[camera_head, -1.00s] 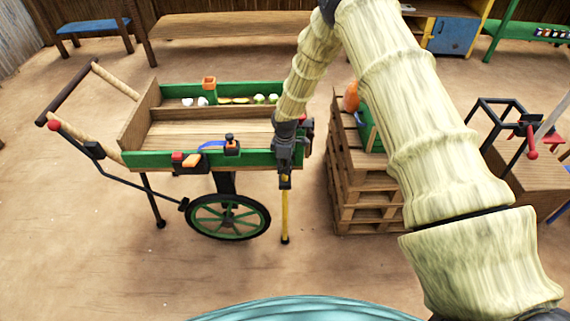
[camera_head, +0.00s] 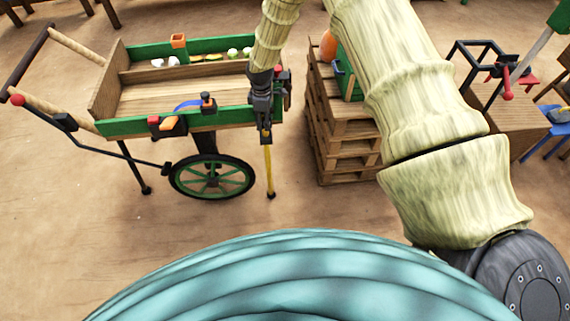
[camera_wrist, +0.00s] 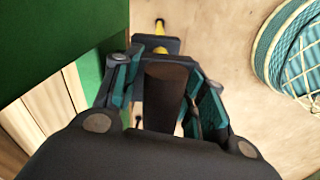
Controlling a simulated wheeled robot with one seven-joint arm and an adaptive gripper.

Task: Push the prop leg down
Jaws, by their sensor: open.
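The prop leg (camera_head: 269,172) is a yellow post with a dark foot. It stands upright under the cart's right end, its foot at or near the ground. In the wrist view its yellow part (camera_wrist: 158,30) shows beyond a dark block. My gripper (camera_head: 264,126) points down just above the leg, close beside the cart's green side board. In the wrist view my gripper (camera_wrist: 165,92) is open, and a dark brown upright piece (camera_wrist: 168,88) lies between its fingers. I cannot tell whether they touch it. The gripper hides the leg's top.
The wooden cart (camera_head: 120,128) has a spoked wheel (camera_head: 212,176) and a black leg (camera_head: 134,168) to the left. A pallet stack (camera_head: 345,130) with a green crate stands right of my gripper. Open sandy ground lies in front of the cart.

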